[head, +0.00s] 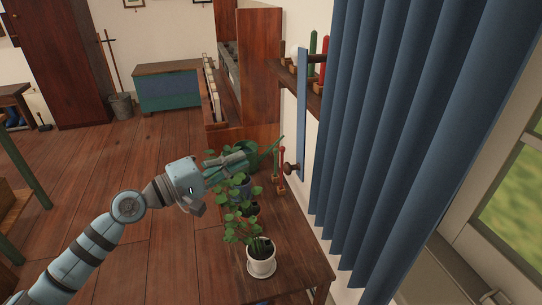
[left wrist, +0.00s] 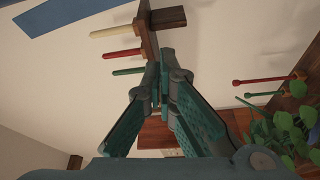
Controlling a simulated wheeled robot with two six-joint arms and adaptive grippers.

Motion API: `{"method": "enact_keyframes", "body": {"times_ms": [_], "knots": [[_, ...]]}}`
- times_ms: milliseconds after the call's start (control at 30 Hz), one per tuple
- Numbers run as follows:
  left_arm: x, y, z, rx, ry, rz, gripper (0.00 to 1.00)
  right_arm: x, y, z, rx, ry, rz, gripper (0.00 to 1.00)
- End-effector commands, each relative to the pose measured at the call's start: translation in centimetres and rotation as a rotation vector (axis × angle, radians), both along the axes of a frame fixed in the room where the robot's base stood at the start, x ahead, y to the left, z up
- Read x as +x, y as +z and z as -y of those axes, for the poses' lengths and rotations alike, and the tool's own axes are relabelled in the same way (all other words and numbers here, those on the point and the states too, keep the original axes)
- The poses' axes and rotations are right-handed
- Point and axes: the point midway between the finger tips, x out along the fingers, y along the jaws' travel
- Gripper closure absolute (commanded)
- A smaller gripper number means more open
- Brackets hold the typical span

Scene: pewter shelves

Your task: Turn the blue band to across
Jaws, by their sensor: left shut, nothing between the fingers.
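The blue band (head: 302,115) is a long flat strip that stands upright along the wall, left of the curtain in the head view. A blue strip (left wrist: 75,14), likely the same band, crosses the upper left corner of the left wrist view. My left gripper (head: 243,158) is shut and empty, above the plants and to the left of the knob, apart from the band. Its closed fingers (left wrist: 162,88) also show in the left wrist view. My right gripper is not in view.
A wooden rack (head: 285,72) with coloured pegs is on the wall. A table (head: 295,235) below bears potted plants (head: 261,258) and a red stick (head: 281,165). A blue curtain (head: 390,130) hangs at the right. The floor at left is mostly clear.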

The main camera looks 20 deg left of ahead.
Motion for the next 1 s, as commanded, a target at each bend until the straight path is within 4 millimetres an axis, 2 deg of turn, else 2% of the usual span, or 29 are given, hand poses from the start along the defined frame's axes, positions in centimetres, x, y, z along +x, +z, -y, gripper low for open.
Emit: {"method": "enact_keyframes", "body": {"times_ms": [67, 400, 500, 633, 1000], "knots": [[1.2, 0.6, 0.8, -0.010, 0.002, 0.002, 1.00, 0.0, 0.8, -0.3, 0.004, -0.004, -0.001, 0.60], [7.2, 0.7, 5.1, -0.009, 0.001, -0.001, 1.00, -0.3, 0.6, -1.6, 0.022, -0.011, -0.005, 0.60], [5.4, 0.2, 6.0, -0.002, 0.002, -0.003, 1.00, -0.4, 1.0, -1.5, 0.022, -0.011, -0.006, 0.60], [4.2, 0.0, 6.8, -0.003, 0.003, -0.004, 1.00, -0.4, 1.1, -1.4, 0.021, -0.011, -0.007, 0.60], [3.7, -0.1, 7.1, -0.003, 0.005, -0.003, 1.00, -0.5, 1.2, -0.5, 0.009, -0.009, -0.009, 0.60]]}}
